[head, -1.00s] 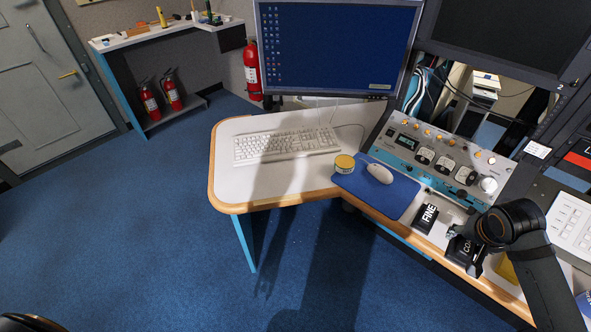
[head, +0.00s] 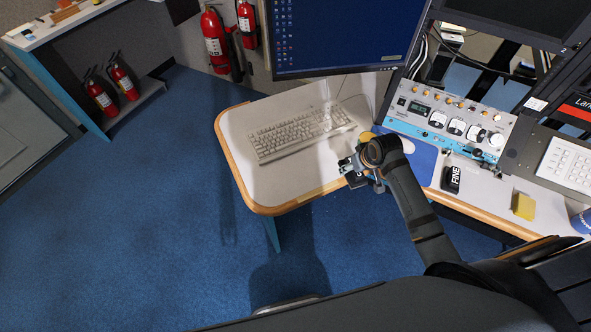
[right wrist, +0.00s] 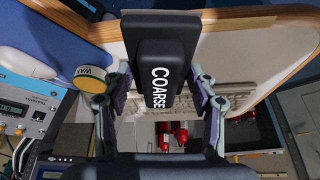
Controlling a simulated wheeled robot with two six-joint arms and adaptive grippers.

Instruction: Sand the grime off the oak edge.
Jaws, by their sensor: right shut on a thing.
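My right gripper (head: 358,176) is shut on a black sanding block (right wrist: 158,62) lettered COARSE. It holds the block at the front of the pale desk, close to the oak edge (head: 304,199). The oak edge also runs across the top of the right wrist view (right wrist: 255,46), beyond the block. I cannot tell whether the block touches it. A second black block, lettered FINE (head: 452,179), stands on the console desk to the right. My left gripper is not in view.
A yellow wax tin (right wrist: 90,78) sits beside the gripper, partly hidden in the head view. A keyboard (head: 300,133), blue mouse mat (head: 424,160), yellow block (head: 524,206) and blue mug (head: 582,221) are on the desk. Open carpet lies left and in front.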

